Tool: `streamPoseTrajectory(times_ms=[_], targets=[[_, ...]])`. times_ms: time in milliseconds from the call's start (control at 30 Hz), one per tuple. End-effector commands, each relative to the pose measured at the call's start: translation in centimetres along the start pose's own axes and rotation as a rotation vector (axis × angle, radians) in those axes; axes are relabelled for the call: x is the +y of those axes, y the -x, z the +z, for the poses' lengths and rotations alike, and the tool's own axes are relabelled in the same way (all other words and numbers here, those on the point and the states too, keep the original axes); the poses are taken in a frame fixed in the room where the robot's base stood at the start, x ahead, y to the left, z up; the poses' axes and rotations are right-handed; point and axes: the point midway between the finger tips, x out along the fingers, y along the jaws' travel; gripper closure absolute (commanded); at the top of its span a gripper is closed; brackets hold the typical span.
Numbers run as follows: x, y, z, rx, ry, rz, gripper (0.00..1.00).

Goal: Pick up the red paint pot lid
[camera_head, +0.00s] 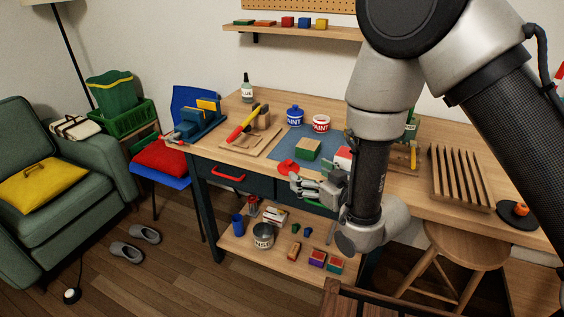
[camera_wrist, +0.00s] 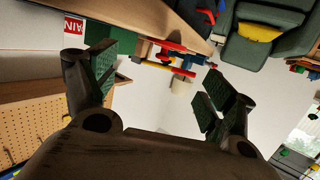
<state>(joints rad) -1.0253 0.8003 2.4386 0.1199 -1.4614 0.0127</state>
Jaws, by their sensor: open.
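My gripper (camera_head: 296,183) is open and empty, just in front of and slightly right of the lid in the head view. My gripper's two fingers (camera_wrist: 160,78) stand wide apart in the wrist view with nothing between them. A red-labelled paint pot (camera_head: 320,124) stands farther back on the bench beside a blue one (camera_head: 295,116).
A green block (camera_head: 307,149) sits on the blue mat (camera_head: 342,143), right of the lid. A wooden board with tools (camera_head: 250,142) lies to the left. A slotted wooden rack (camera_head: 459,178) is at the right. A drawer with a red handle (camera_head: 228,174) is below the bench top.

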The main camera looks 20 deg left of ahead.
Motion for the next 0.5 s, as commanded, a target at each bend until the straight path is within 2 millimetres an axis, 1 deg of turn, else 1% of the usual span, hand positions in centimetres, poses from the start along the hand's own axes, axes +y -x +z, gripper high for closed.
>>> streamPoseTrajectory(times_ms=[67, 167, 367, 500], targets=[[0.0, 0.0, 0.0, 0.004, 0.001, 0.0, 0.16], [0.0, -0.6, -0.1, 0.008, 0.001, 0.0, 0.16], [-0.1, -3.0, -0.2, 0.008, 0.0, 0.0, 0.16], [-0.5, -5.0, -0.5, 0.009, 0.001, 0.0, 0.16]])
